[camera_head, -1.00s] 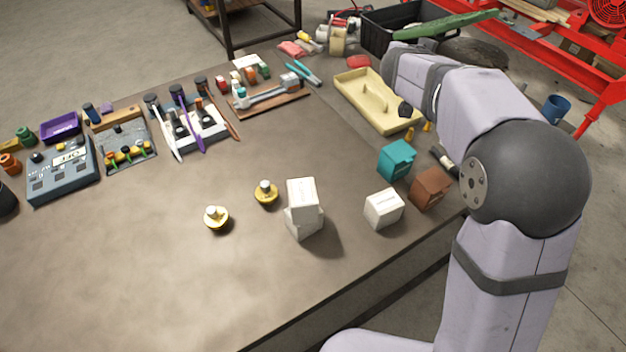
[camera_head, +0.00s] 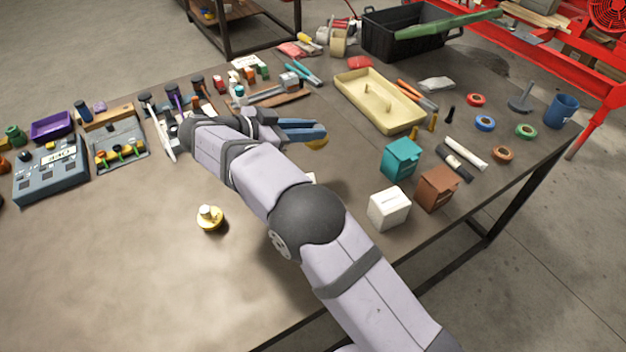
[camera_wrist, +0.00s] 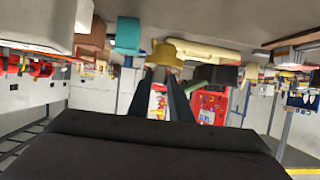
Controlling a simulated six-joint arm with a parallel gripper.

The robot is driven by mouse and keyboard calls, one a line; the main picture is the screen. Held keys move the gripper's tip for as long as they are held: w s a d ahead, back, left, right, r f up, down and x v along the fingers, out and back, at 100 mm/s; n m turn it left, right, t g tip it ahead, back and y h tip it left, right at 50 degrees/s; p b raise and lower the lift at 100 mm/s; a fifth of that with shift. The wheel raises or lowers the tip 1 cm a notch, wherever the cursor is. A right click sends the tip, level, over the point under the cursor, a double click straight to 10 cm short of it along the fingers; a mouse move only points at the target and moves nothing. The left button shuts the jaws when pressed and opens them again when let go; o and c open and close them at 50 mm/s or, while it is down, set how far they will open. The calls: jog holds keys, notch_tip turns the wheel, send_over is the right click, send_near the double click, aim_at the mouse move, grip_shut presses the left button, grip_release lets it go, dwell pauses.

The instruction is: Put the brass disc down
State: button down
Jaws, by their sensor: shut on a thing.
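My gripper (camera_head: 318,131) is shut on a brass disc (camera_head: 316,143), whose yellow edge shows just below the blue-grey fingers in the head view. In the wrist view the held disc (camera_wrist: 167,56) sits at the tips of the two dark fingers. It appears raised off the table; its exact height I cannot tell. Another brass disc (camera_head: 210,219) with a pale knob stands on the table, left of my arm. The spot where a further disc stood is covered by my arm.
A cream tray (camera_head: 350,83), teal box (camera_head: 402,159), brown box (camera_head: 437,188) and white box (camera_head: 389,208) stand to the right. My arm mostly hides a white stack. A grey device (camera_head: 50,175) is at left. The front left table (camera_head: 120,260) is clear.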

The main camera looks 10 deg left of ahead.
jog(key=shift+s+a+f, duration=0.15)
jog(key=shift+s+f, duration=0.05)
jog(key=shift+s, duration=0.1)
jog(key=shift+f+p, duration=0.55)
jog(key=shift+f, duration=4.45)
jog(key=shift+f, duration=0.1)
jog(key=shift+f, duration=0.15)
jog(key=c, duration=1.6)
grip_release()
